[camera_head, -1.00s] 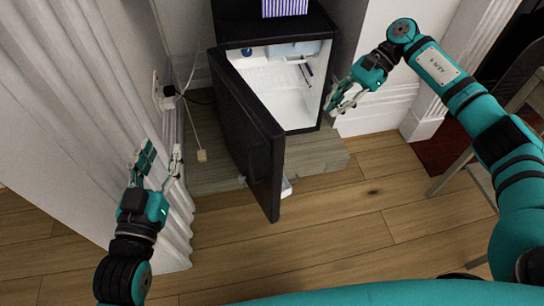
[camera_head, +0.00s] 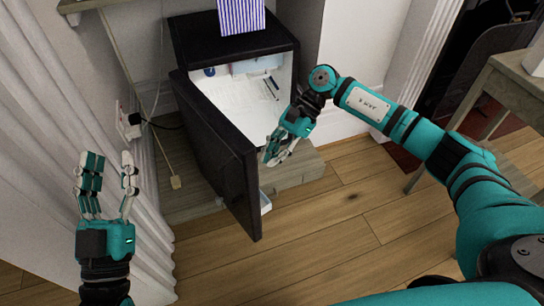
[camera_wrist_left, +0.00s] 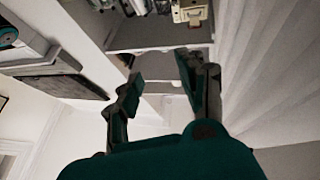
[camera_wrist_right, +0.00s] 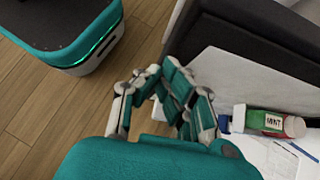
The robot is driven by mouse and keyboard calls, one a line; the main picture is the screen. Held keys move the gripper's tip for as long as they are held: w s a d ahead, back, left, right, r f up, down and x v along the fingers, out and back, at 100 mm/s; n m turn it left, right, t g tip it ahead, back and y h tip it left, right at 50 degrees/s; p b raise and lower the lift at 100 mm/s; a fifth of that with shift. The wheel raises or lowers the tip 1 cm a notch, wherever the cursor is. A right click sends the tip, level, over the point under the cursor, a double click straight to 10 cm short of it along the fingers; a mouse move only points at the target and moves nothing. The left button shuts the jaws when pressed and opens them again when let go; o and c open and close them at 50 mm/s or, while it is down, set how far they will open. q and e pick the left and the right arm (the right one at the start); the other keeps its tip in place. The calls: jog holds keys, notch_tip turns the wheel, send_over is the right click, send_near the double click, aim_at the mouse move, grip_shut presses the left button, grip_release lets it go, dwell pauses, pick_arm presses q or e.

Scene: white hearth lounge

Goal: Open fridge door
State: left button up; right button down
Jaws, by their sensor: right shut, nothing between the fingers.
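The small black fridge (camera_head: 240,47) stands on a grey plinth, with its white interior (camera_head: 240,105) showing. Its black door (camera_head: 218,150) is hinged on the left and stands wide open toward me. My right gripper (camera_head: 272,152) is shut and empty, in front of the fridge opening, on the inner side of the door. In the right wrist view its fingers (camera_wrist_right: 165,90) are near the door's white inner face; contact cannot be told. My left gripper (camera_head: 108,168) is open and empty, left of the door by the curtain. It also shows in the left wrist view (camera_wrist_left: 160,70).
A striped box (camera_head: 241,15) stands on the fridge. A white bottle with a green and red label (camera_wrist_right: 268,121) is by the door's inner side. White curtain (camera_head: 40,130) and a cord are at left; a wooden table (camera_head: 510,80) is at right. The wooden floor (camera_head: 330,225) in front is clear.

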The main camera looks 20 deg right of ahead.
aim_at(252, 169)
pick_arm(q)
jog(key=shift+r, duration=0.1)
pick_arm(e)
jog(key=shift+s+a, duration=0.1)
jog(key=shift+a, duration=0.1)
jog(key=shift+m+t, duration=0.5)
jog(key=shift+m, duration=0.1)
jog(key=a, duration=0.1)
jog(key=s+a+p, duration=0.1)
jog(key=a, duration=0.1)
jog(key=s+a+p, duration=0.1)
jog(key=a, duration=0.1)
jog(key=shift+a+r, duration=0.1)
jog(key=shift+a, duration=0.15)
pick_arm(q)
notch_tip(252, 169, down, 9)
jog(key=w+g+y, duration=0.1)
jog(key=g+y, duration=0.1)
jog(key=g, duration=0.3)
jog(key=shift+w+a, duration=0.3)
jog(key=shift+a, duration=0.15)
pick_arm(e)
jog(key=a, duration=0.2)
jog(key=s+a, duration=0.1)
jog(key=a, duration=0.2)
pick_arm(q)
jog(key=shift+r, duration=0.15)
